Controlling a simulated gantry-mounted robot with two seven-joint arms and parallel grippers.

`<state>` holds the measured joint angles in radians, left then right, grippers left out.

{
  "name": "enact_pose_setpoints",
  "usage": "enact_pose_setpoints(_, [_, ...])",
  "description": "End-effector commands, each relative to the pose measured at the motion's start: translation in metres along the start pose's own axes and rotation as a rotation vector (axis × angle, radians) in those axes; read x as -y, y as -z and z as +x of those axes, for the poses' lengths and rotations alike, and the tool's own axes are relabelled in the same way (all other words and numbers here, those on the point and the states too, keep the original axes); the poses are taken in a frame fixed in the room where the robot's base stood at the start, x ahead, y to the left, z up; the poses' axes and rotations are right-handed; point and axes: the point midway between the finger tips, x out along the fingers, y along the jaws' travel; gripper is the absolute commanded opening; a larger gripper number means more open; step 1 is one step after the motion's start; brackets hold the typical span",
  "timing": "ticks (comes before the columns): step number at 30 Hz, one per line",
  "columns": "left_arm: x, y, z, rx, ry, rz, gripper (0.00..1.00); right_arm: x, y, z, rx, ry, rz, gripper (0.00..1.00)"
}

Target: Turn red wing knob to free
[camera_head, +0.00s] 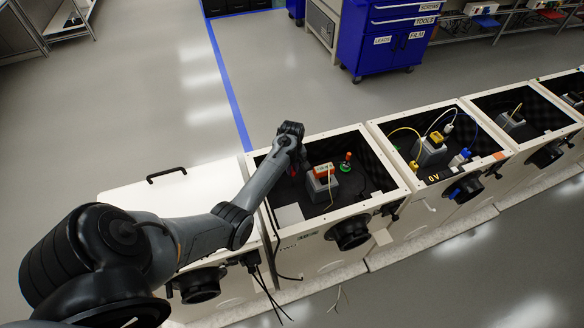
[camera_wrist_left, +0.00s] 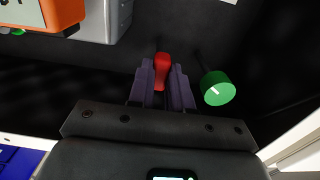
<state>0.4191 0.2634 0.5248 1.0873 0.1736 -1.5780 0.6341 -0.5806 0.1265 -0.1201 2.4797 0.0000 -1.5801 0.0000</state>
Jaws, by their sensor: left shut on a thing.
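The red wing knob (camera_wrist_left: 162,68) shows in the left wrist view, standing out between the two purple-grey fingers of my left gripper (camera_wrist_left: 162,80). The fingers are shut on it, one on each side. Its lower part is hidden by the fingers, so I cannot tell its angle well. In the head view my left arm reaches over the wall into an open white cabinet (camera_head: 399,178); the gripper is down inside, mostly hidden by the wrist. My right gripper is in neither view.
A green knob (camera_wrist_left: 217,88) with a white mark sits just right of the fingers. A grey box with an orange unit (camera_wrist_left: 62,14) stands at upper left. More open cabinets (camera_head: 440,140) continue right; a closed white lid (camera_head: 150,200) lies left.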

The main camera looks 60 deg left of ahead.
Motion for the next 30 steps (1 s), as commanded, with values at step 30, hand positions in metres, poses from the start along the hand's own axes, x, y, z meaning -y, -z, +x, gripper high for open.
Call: enact_pose_setpoints(30, [-0.001, -0.001, -0.002, 0.004, 0.000, -0.768, 0.00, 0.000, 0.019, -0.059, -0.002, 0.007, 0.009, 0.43])
